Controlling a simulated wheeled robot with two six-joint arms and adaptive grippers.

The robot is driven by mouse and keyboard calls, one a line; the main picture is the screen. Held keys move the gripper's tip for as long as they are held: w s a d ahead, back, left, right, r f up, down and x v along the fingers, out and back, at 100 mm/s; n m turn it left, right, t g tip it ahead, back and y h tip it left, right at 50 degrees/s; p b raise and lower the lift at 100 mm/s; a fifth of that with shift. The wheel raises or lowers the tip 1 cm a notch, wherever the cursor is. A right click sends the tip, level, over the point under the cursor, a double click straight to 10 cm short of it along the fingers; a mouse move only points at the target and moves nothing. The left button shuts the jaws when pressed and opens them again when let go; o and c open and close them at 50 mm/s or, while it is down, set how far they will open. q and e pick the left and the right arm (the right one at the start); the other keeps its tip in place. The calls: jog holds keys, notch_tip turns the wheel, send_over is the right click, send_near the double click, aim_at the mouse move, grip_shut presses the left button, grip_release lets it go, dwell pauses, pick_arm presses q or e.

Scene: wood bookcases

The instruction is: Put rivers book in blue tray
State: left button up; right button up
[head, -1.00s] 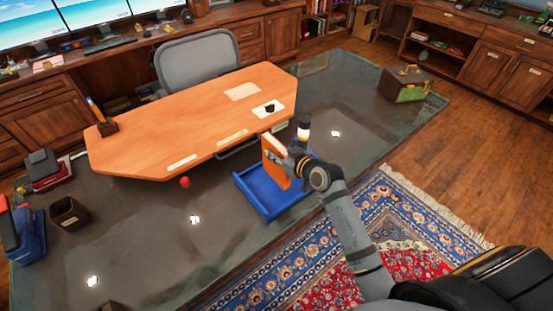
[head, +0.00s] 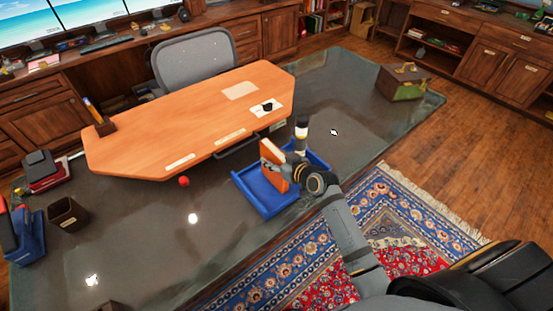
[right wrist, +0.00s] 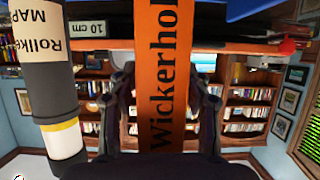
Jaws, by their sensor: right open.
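An orange book (head: 270,163) stands upright, slightly tilted, in the blue tray (head: 262,205) on the dark glossy table in the head view. In the right wrist view its spine (right wrist: 161,60) shows the lettering "Wickerhol", cut off at the edge; the word rivers cannot be read. My right gripper (head: 291,166) is open at the book, one finger on each side of the spine, with small gaps visible. The book's lower edge is hidden, so its contact with the tray floor cannot be seen. My left gripper is not in view.
A dark cylinder with a light band (head: 301,133) stands close behind the tray; it also shows in the right wrist view, labelled as a map (right wrist: 50,80). An orange wooden desktop (head: 190,120) lies left of the tray. A red ball (head: 183,181) is nearby.

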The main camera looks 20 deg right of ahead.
jog(key=v, duration=1.2)
jog(key=shift+p, duration=0.3)
jog(key=s+d+f+m+g+h, duration=0.2)
jog(key=s+f+g+h, duration=0.15)
jog(key=s, duration=0.45)
jog(key=s+d+f+m+g+h, duration=0.15)
jog(key=s+f+g, duration=0.3)
jog(key=s, duration=0.45)
notch_tip(320, 180, down, 27)
jog(key=s+d+g, duration=0.2)
jog(key=s+d+f+g, duration=0.1)
jog(key=s+f, duration=1.4)
jog(key=s, duration=0.3)
jog(key=shift+s+d+f, duration=0.2)
jog(key=shift+s+f, duration=0.05)
jog(key=shift+s, duration=0.1)
